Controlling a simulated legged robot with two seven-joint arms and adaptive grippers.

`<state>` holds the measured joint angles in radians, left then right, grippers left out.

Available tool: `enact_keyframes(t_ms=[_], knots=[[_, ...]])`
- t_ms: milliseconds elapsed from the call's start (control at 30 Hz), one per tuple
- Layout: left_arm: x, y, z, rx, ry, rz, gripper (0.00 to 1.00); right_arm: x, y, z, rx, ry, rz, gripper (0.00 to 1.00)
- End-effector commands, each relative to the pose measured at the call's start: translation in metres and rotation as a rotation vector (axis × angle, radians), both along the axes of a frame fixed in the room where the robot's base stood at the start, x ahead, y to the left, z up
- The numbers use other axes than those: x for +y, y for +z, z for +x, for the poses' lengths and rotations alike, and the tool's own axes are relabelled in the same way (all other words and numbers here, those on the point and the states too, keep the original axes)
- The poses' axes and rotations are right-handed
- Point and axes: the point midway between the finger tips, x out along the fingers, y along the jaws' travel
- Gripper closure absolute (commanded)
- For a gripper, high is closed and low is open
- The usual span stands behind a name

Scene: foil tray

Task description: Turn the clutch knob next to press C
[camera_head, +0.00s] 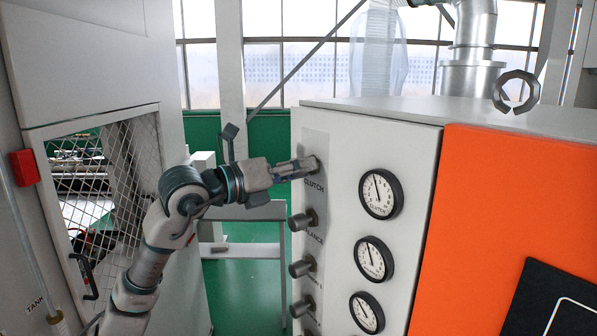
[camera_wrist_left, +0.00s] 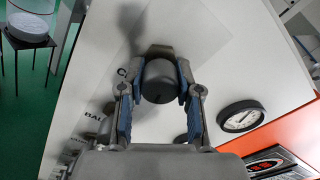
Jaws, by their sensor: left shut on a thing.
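The clutch knob (camera_wrist_left: 161,84) is a dark grey cylinder on the pale front of the machine, above the label CLUTCH in the head view. My left gripper (camera_head: 297,170) reaches it from the left. In the left wrist view the two blue-padded fingers of my left gripper (camera_wrist_left: 160,75) stand on either side of the knob and are shut on it. In the head view the fingers partly hide the knob. The clutch gauge (camera_head: 380,194), a round white dial with a black rim, sits to its right. My right gripper is not in view.
Below the clutch knob are the balance knob (camera_head: 302,220) and further knobs (camera_head: 302,267), close to my left gripper. An orange panel (camera_head: 500,200) covers the machine's right side. A mesh-windowed cabinet (camera_head: 110,170) stands at left. Green floor (camera_head: 240,285) lies between.

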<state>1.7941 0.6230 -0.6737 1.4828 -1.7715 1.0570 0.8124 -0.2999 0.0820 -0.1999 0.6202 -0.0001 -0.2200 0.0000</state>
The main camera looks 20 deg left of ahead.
Motion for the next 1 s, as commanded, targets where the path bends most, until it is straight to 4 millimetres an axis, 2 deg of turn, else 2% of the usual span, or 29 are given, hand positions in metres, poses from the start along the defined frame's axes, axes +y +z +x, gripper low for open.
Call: enact_keyframes(t_ms=[200,233,300,333,667,833,1000], knots=[[0.003,0.003,0.000,-0.008,0.006,-0.006,1.00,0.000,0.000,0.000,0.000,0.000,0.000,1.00],[0.003,0.003,0.000,-0.008,0.006,-0.006,0.62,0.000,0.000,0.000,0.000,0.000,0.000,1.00],[0.003,0.003,0.000,-0.007,0.005,-0.005,0.44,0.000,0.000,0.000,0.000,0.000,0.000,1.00],[0.002,0.003,0.000,-0.007,0.004,-0.004,0.41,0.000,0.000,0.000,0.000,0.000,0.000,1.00],[0.003,0.002,-0.004,-0.005,0.002,-0.002,0.41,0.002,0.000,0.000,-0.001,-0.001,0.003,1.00],[0.019,0.001,-0.020,-0.005,0.004,-0.001,0.41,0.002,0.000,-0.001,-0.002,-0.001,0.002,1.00],[0.046,0.000,-0.049,-0.005,0.006,-0.001,0.41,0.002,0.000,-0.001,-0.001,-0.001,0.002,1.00]])
